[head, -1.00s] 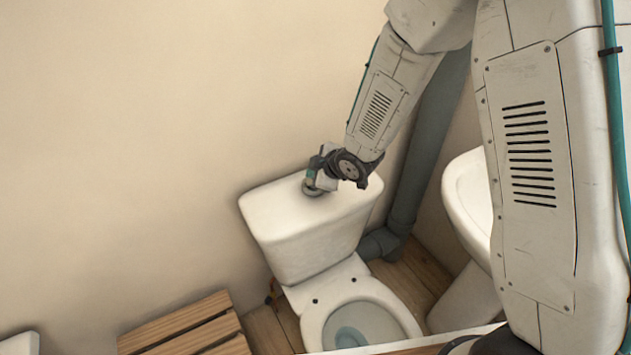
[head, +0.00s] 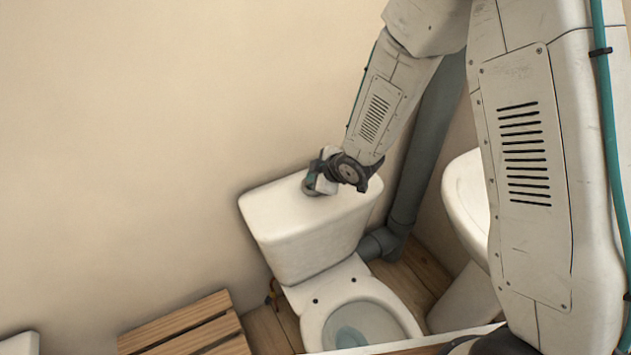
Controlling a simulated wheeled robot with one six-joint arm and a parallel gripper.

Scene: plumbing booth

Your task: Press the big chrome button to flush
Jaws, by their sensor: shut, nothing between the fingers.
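The white toilet cistern (head: 290,242) stands against the wall, with its flat lid on top. The chrome button (head: 309,188) sits on the lid and is mostly covered by my gripper; only part of its rim shows. My gripper (head: 312,184) is shut and empty, with its tip down at the button. Whether the tip touches or presses the button cannot be told. The toilet bowl (head: 352,322) below is open, with water in it.
A white sink (head: 466,200) on a pedestal stands to the right. A grey pipe (head: 424,150) runs down the wall behind my arm. A slatted wooden bench (head: 185,328) is at lower left. The wall left of the cistern is clear.

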